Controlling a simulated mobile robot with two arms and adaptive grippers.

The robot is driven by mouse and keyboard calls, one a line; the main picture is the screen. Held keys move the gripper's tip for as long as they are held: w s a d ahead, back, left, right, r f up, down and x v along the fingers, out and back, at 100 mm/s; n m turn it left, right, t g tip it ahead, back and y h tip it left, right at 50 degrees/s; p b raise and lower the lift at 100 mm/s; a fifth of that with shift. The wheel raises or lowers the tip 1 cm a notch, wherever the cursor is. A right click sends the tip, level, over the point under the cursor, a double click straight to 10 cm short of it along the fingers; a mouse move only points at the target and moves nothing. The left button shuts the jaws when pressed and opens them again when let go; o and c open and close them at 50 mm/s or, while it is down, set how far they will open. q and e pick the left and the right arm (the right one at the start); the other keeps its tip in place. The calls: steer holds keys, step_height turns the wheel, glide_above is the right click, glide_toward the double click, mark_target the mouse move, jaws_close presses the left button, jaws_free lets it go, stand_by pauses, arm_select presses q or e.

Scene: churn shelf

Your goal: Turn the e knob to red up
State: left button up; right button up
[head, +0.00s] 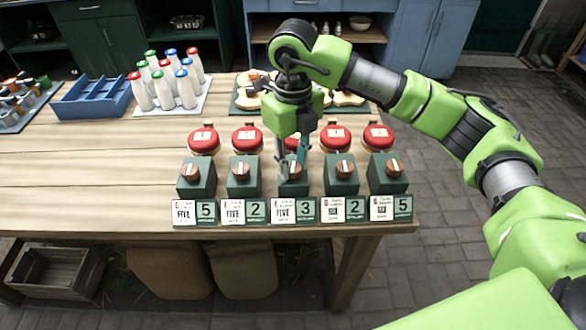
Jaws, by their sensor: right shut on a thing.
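Five green boxes in a row at the table's front edge each carry an orange-brown knob with a pale mark. They are the far left knob (191,173), the second (240,171), the middle (294,172), the fourth (344,168) and the far right (393,168). My right gripper (293,167) points down and is shut on the middle knob, partly hiding it. I cannot read which one is the e knob. A red round lid stands behind each box, such as the far left lid (204,140); the middle one is mostly hidden. My left gripper is out of view.
White cards and number tiles (307,209) stand before the boxes. Bottles with coloured caps (165,84) and a blue crate (92,101) stand at the back left. A dark board (241,104) with pale pieces lies behind my gripper. The table's left middle is clear.

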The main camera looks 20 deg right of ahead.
mark_target(293, 167)
steer(key=shift+n+b, duration=0.6)
steer(key=shift+n, duration=0.3)
steer(key=o, duration=1.1)
steer(key=shift+r, duration=0.1)
step_height(293, 167, up, 12)
steer(key=shift+f, duration=0.1)
